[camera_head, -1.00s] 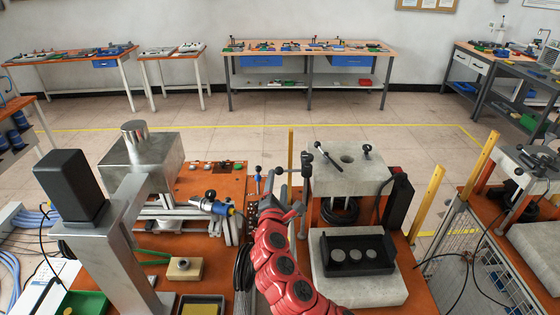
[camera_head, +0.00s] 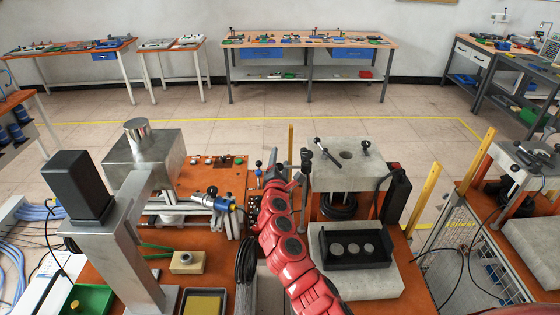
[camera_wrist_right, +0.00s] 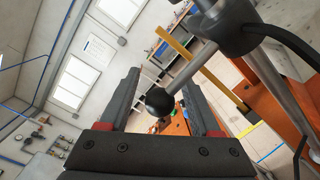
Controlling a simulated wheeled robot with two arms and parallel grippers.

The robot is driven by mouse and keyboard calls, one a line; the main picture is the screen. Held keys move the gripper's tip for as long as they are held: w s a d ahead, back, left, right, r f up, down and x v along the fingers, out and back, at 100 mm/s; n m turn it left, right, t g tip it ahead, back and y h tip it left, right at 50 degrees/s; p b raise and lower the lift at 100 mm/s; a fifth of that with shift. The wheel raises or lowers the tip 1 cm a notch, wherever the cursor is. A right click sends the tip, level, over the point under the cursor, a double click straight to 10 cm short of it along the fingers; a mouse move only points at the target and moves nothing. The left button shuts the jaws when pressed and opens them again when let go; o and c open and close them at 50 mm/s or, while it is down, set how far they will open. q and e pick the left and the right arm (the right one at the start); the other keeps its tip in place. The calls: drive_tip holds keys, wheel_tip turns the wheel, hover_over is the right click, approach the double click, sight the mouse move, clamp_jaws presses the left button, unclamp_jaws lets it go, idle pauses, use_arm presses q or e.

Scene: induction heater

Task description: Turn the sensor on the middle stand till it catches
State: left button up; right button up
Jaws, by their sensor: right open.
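In the head view a dark upright piece (camera_head: 306,160), which may be the sensor's stand, rises beside the middle concrete fixture (camera_head: 352,178). My right gripper (camera_head: 298,180) is close to it, small and partly hidden by my red arm. In the right wrist view my right gripper (camera_wrist_right: 160,82) is open, with one dark finger on each side. A black ball knob (camera_wrist_right: 158,102) on a grey rod shows between the fingers; contact cannot be told. The rod leads up to a black body with a cable (camera_wrist_right: 232,25), possibly the sensor. My left gripper is not in view.
A black tray with round pieces (camera_head: 350,263) lies on the front concrete slab. A metal fixture with a black box (camera_head: 76,186) stands at left. A lever with ball ends (camera_head: 327,153) lies on the middle fixture. Yellow posts (camera_head: 424,198) stand to the right.

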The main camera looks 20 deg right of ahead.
clamp_jaws()
idle(1.4)
